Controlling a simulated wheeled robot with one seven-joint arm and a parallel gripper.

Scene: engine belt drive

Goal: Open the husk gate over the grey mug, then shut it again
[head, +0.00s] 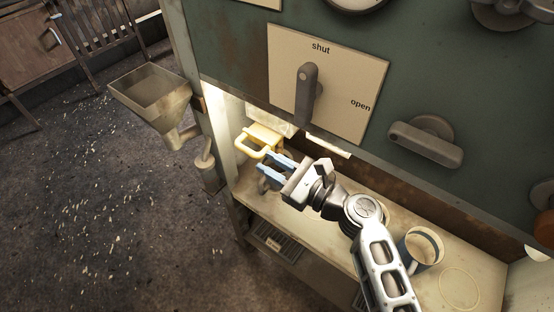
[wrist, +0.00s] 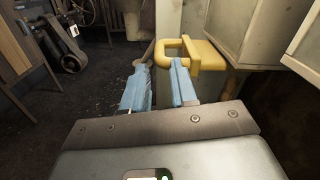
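A yellow block with a loop handle (head: 250,144) sits at the left end of the lit recess; I take it to be the husk gate's pull. My gripper (head: 266,164) is open and empty, its blue fingertips just short of the handle. In the wrist view the yellow loop (wrist: 163,50) lies just beyond the gap between the fingertips (wrist: 158,72); I cannot tell whether they touch.
A cream plate (head: 345,75) marked "shut" and "open" carries an upright grey lever (head: 305,95). A second grey handle (head: 428,145) is to its right. A metal hopper (head: 150,95) projects at left. The shelf (head: 325,225) has bare room before the mug.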

